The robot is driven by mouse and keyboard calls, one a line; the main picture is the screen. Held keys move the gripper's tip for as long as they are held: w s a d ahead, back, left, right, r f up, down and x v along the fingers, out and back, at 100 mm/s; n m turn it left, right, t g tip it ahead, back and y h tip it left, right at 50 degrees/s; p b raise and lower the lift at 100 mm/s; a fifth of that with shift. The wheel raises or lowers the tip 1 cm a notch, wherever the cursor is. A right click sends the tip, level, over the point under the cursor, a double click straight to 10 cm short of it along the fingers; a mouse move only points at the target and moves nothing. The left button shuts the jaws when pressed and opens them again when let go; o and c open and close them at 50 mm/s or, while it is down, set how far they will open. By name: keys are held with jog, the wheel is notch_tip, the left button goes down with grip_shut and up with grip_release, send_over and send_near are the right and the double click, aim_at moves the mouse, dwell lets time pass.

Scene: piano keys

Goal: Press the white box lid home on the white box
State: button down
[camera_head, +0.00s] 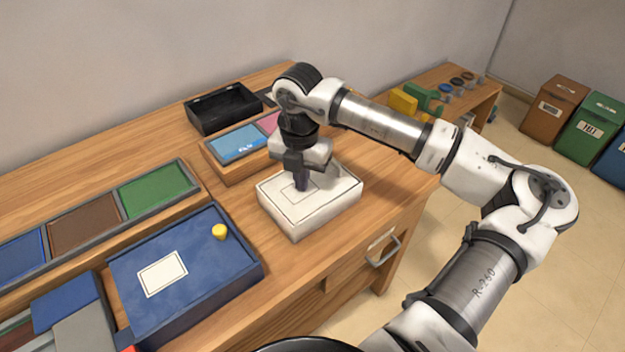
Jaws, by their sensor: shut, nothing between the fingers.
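The white box (295,232) stands on the wooden table near its front right edge. The white box lid (333,203) lies on top of it, roughly level, with a thin rectangle outline on its upper face. I cannot tell from this view whether a gap is left between lid and box. My gripper (302,187) points straight down over the middle of the lid. Its fingers are shut and empty, and the tips are at or very close to the lid's surface. The gripper and wrist hide part of the lid's back.
A blue box (190,296) with a yellow knob (219,231) is at the front left. A tray with blue, brown and green sections (95,225) lies behind it. A black open box (223,107) and a wooden box with a blue panel (238,144) stand behind the white box.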

notch_tip(320, 180, up, 8)
jog(key=p, duration=0.3)
jog(key=shift+f, duration=0.25)
dwell(0.7)
